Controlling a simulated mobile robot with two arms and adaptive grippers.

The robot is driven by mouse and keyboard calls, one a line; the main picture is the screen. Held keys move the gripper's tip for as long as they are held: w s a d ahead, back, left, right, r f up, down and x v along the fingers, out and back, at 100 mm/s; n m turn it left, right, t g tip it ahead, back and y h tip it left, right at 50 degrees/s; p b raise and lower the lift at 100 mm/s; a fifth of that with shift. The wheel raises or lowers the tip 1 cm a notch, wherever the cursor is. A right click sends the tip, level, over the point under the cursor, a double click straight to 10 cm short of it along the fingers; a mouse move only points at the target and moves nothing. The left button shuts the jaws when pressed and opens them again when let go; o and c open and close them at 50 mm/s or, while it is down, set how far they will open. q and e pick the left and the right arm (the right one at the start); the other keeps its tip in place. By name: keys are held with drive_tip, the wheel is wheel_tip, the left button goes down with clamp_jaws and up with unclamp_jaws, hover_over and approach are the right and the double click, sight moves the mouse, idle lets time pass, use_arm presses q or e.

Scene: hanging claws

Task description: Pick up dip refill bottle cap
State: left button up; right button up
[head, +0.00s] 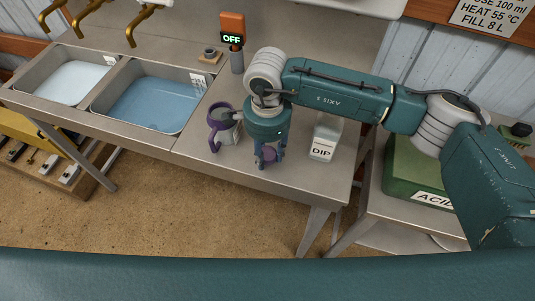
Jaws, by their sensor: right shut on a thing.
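The dip refill bottle (322,147), clear with a white "DIP" label, stands upright on the metal counter. My arm passes across the area just above it, so its top is hard to make out. My right gripper (267,162) points down over the counter, left of the bottle and apart from it. It is shut on a small purple piece (269,154) that looks like the bottle cap. Most of the piece is hidden by the fingers. My left gripper is not in view.
A purple-handled jug (222,127) stands close to the left of my right gripper. Two sinks with liquid (153,102) are further left. An orange "OFF" device (232,30) stands at the back. A green "ACID" container (412,175) is on the right. The counter's front right is clear.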

sight(267, 153)
drive_tip(key=shift+r, duration=0.55)
wheel_tip(267, 153, up, 19)
drive_tip(key=b, duration=0.4)
drive_tip(key=shift+b, duration=0.4)
